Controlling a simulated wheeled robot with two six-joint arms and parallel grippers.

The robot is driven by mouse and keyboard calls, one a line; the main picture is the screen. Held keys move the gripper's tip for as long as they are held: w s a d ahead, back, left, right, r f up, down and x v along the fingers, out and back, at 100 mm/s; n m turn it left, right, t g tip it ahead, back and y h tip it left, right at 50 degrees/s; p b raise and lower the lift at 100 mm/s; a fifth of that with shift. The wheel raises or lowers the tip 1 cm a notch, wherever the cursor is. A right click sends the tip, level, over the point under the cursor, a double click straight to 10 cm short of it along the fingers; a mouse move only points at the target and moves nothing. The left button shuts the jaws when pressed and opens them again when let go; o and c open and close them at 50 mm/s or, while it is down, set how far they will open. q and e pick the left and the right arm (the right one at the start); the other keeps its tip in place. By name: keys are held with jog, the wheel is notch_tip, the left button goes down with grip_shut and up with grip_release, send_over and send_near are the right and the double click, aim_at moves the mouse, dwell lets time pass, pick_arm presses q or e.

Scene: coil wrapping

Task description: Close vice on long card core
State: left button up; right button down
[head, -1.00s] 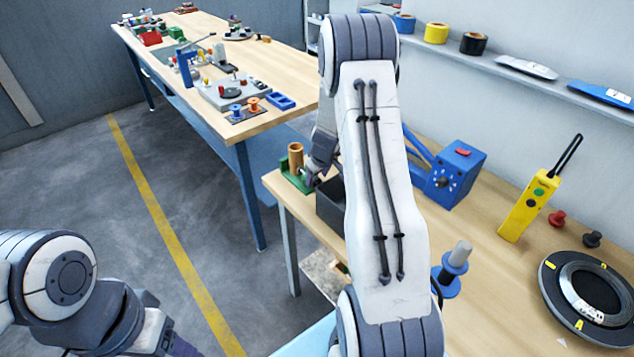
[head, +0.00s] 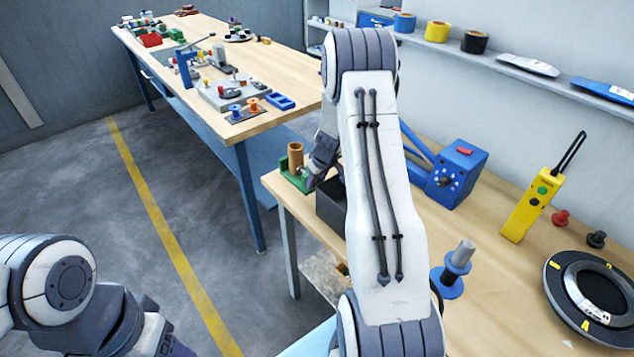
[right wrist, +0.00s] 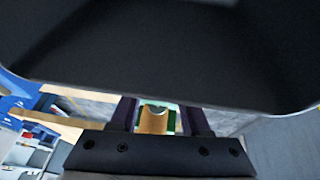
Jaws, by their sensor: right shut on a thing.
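The long card core (head: 295,156), a brown tube, stands upright in the green vice (head: 291,184) at the near left corner of the right bench. My right gripper (head: 309,181) is at the vice's right side, low beside the core, shut on part of the vice. My wrist and arm hide much of the grip. In the right wrist view, my two purple fingers (right wrist: 158,118) stand apart, with the core (right wrist: 153,121) and green vice (right wrist: 171,121) showing between them. My left arm is at lower left, its fingers out of frame.
A dark open box (head: 330,203) stands close right of the vice, partly behind my arm. The other bench (head: 275,66) holds several tools.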

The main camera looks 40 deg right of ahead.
jog(key=shift+d+f+y+b, duration=0.15)
jog(key=shift+f+y+b, duration=0.15)
jog(key=shift+y+b, duration=0.5)
pick_arm(q)
notch_tip(320, 180, down, 4)
jog(key=shift+r+b, duration=0.15)
jog(key=shift+b, duration=0.4)
pick_arm(e)
jog(key=shift+r, duration=0.25)
jog(key=c, duration=0.7)
grip_release()
jog(key=shift+o, duration=0.2)
pick_arm(q)
jog(key=shift+f+b, duration=0.6)
pick_arm(e)
jog(key=v, duration=1)
jog(key=shift+r, duration=0.3)
jog(key=shift+d, duration=0.1)
